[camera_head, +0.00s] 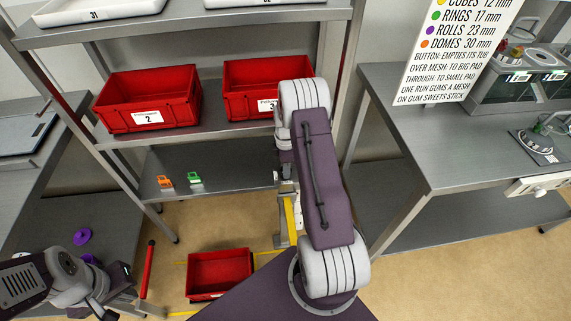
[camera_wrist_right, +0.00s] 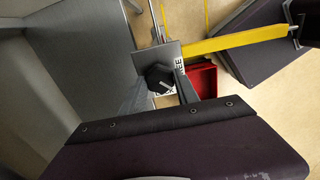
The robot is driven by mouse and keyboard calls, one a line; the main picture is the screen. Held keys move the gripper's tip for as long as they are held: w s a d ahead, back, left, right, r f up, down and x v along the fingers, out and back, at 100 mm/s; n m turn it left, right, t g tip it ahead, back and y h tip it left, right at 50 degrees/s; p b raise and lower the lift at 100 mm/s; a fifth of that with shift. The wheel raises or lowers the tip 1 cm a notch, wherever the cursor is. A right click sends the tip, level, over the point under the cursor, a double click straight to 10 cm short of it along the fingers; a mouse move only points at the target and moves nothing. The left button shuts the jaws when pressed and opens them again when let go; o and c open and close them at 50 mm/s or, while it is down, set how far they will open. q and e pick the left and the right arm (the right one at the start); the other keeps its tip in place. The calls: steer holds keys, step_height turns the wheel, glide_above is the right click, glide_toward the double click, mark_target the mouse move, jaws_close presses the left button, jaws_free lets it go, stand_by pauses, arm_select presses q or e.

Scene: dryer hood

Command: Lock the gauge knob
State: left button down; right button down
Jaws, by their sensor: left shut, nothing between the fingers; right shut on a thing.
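The black gauge knob (camera_wrist_right: 158,77) shows in the right wrist view, against a grey plate (camera_wrist_right: 172,52) with partly covered lettering. My right gripper (camera_wrist_right: 168,88) is shut on it, with a dark finger along its right side; the other finger is hard to make out. In the head view my right arm hides the knob and the gripper. A yellow bar (camera_head: 290,215) shows beside that arm; it also crosses the right wrist view (camera_wrist_right: 235,42). My left gripper (camera_head: 104,306) is low at the left, shut and empty.
Red bins (camera_head: 180,82) stand on the middle shelf, with an orange (camera_head: 165,181) and a green piece (camera_head: 194,177) below. A red bin (camera_head: 219,268) is on the floor. Purple pieces (camera_head: 83,236) lie near my left arm. A steel bench (camera_head: 450,145) is at right.

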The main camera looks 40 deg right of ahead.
steer(key=m+p, duration=0.1)
steer(key=m, duration=0.3)
steer(key=shift+r+m+p, duration=0.1)
steer(key=shift+m+p, duration=0.2)
steer(key=m+p, duration=0.1)
steer(key=m, duration=0.3)
steer(key=shift+m, duration=0.3)
steer(key=c, duration=0.9)
jaws_free()
step_height(320, 180, up, 9)
steer(key=shift+p, duration=0.4)
